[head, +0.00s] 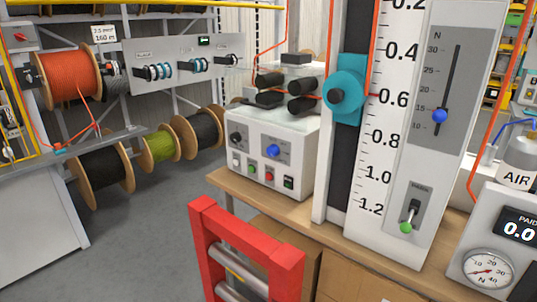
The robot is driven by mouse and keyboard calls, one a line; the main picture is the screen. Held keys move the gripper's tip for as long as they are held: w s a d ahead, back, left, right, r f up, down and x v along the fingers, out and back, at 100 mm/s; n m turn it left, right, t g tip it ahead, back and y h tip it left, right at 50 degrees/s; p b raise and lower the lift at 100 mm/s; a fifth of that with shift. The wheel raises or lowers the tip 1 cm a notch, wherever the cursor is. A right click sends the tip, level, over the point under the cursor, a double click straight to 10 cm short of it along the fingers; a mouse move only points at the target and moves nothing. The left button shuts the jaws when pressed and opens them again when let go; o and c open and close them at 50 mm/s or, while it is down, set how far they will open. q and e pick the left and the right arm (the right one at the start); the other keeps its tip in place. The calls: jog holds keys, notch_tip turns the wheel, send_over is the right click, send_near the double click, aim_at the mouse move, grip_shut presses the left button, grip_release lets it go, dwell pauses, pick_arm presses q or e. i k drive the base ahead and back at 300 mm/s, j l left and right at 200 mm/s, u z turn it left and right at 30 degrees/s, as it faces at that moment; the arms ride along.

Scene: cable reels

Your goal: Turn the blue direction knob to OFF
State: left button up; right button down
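The blue direction knob (273,151) is on a dark panel on the front of a white control box (247,172) in the middle of the view. Its pointer and the labels around it are too small to read, so I cannot tell which position it is at. A black knob (236,138) sits to its left. Small green, red and black buttons or switches are in a row below. Neither of my grippers is in view.
A red frame with rollers (205,240) stands in front of the box's bench. A tall scale with a teal clamp (346,88) rises right of the box. A blue slider knob (439,115) and a pressure gauge (488,270) are farther right. Cable reels (100,178) fill the left rack.

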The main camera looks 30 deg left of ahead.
aim_at(273, 150)
jog(key=i+l+u, duration=0.1)
jog(key=i, duration=0.25)
jog(key=i+l+u, duration=0.1)
jog(key=i, duration=0.25)
jog(key=i+l+u, duration=0.1)
jog(key=i+l, duration=0.2)
jog(key=i, duration=0.1)
